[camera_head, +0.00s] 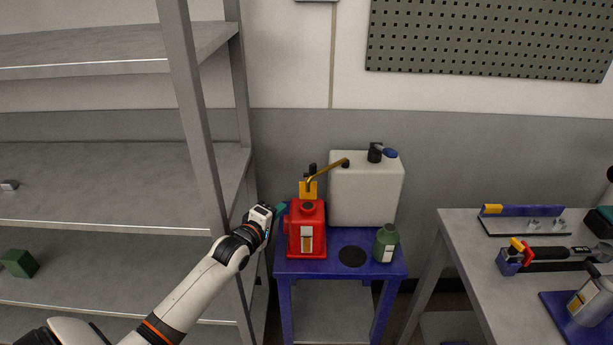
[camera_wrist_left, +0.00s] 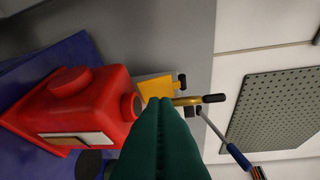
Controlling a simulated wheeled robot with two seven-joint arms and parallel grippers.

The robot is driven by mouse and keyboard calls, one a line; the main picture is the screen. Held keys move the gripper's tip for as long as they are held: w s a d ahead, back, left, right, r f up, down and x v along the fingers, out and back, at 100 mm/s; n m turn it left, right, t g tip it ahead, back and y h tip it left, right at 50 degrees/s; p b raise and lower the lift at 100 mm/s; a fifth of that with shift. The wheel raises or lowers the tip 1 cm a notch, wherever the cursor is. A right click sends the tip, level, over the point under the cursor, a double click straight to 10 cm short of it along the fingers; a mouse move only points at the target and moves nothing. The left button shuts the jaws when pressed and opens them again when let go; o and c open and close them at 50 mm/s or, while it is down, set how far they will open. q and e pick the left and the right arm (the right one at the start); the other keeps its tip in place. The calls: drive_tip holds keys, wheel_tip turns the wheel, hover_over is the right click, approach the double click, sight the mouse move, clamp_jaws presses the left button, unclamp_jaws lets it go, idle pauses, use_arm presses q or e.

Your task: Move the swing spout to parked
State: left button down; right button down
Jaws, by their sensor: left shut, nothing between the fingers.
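The swing spout (camera_head: 328,172) is a brass-coloured tube above the red can (camera_head: 321,216), by a yellow plate (camera_head: 307,190). In the head view it slants up and right to a dark tip in front of the white jug (camera_head: 352,192). The wrist view also shows the spout (camera_wrist_left: 187,101), partly hidden behind my fingers. My left gripper (camera_head: 281,209) is at the red can's upper left, below the spout. Its green fingers (camera_wrist_left: 166,104) are shut and empty in the wrist view; contact with the spout cannot be told. My right gripper is not in view.
The red can, white jug and a green bottle (camera_head: 386,243) stand on a blue table (camera_head: 340,264). A grey shelf rack (camera_head: 196,120) is close on the left, beside my arm. A workbench (camera_head: 462,238) with tools is at the right.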

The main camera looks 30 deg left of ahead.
use_arm(q)
wheel_tip(320, 180, up, 7)
drive_tip(key=w+n+t, duration=0.1)
drive_tip(key=t, duration=0.1)
drive_tip(key=w, duration=1)
drive_tip(key=shift+h, duration=0.4)
drive_tip(key=shift+d+f+n, duration=0.15)
drive_tip(key=shift+n, duration=0.15)
